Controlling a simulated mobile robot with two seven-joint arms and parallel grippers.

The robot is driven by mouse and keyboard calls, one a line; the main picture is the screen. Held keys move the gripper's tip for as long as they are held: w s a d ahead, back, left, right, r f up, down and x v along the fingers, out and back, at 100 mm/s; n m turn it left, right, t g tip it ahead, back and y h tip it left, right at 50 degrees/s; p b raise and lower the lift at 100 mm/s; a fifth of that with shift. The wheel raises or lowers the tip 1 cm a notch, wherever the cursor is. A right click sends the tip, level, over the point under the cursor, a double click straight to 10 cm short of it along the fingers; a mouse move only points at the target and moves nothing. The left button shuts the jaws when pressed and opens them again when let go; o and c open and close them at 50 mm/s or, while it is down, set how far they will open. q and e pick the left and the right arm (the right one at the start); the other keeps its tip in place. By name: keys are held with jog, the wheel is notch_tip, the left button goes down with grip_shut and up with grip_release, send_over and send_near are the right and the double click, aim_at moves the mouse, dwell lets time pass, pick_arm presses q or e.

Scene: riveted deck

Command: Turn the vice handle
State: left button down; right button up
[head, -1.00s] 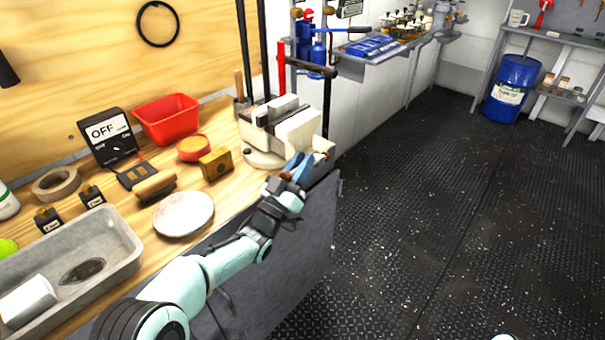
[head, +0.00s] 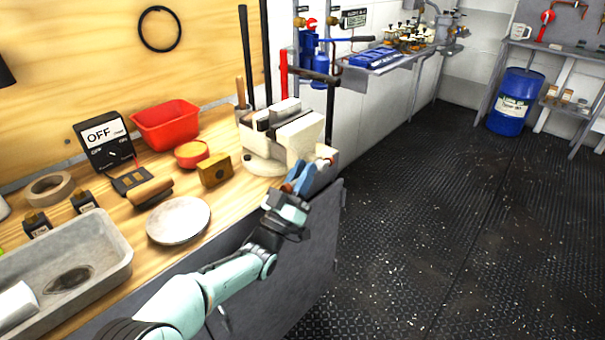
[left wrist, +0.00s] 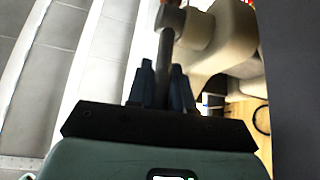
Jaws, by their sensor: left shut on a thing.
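The cream vice (head: 299,138) stands at the right end of the wooden workbench, its jaws at the top. My left gripper (head: 300,179) is at the vice's front lower side, its blue fingers shut on the vice handle. In the left wrist view the handle (left wrist: 168,50) is a grey bar running down between the two dark blue fingers (left wrist: 162,88), with the cream vice body (left wrist: 232,38) beside it. In the head view the fingers hide most of the handle. My right gripper is not in view.
The bench holds a brass-coloured block (head: 214,170), a white round plate (head: 178,220), a red bin (head: 166,125), an OFF switch box (head: 104,144) and a grey tray (head: 112,262). Black and red upright bars stand behind the vice. The dark floor to the right is open.

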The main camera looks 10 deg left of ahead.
pick_arm(q)
jog(key=c, duration=1.1)
grip_release()
jog(key=p+v, duration=0.1)
jog(key=v, duration=0.6)
jog(key=shift+s+a+f, duration=0.15)
jog(key=shift+s+a, duration=0.05)
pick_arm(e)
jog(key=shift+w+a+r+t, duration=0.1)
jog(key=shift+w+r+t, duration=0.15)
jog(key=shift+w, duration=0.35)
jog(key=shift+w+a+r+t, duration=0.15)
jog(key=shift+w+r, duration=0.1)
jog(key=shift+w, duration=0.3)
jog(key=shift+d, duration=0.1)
